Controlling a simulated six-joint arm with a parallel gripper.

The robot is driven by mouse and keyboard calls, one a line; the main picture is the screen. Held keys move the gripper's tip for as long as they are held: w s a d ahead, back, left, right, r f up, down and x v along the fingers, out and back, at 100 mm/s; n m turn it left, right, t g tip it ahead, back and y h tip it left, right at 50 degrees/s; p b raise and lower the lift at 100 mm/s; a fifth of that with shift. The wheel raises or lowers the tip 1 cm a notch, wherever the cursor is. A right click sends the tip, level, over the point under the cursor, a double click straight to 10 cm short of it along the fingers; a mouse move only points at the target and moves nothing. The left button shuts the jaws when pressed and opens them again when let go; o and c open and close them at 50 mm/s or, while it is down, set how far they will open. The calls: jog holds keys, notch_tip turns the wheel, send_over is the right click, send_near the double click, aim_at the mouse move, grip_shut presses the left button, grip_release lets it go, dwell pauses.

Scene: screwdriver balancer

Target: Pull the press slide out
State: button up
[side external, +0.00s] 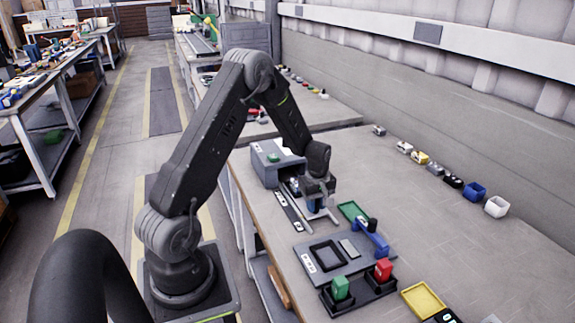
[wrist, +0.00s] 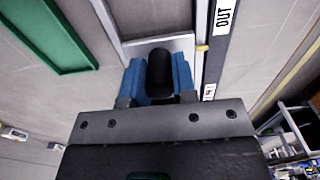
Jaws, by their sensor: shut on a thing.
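The press (side external: 270,165) is a grey box on the bench in the side view. Its slide, a pale metal plate (wrist: 175,45) between rails, sticks out of the front, below my gripper (side external: 317,190). In the wrist view a blue block with a black rounded grip (wrist: 160,72) sits at the slide. A strip beside the slide carries an OUT label (wrist: 223,16) and another label, partly legible as IN. A small yellow pointer (wrist: 202,48) lies between them.
A green tray (wrist: 55,35) lies beside the slide. In the side view, a grey plate with a blue lever (side external: 371,238), green and red blocks (side external: 383,270) and a yellow tray (side external: 422,301) stand nearer the camera. Small bins line the wall.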

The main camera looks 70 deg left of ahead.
jog(key=shift+d, duration=1.4)
jog(key=o, duration=1)
notch_tip(320, 180, up, 7)
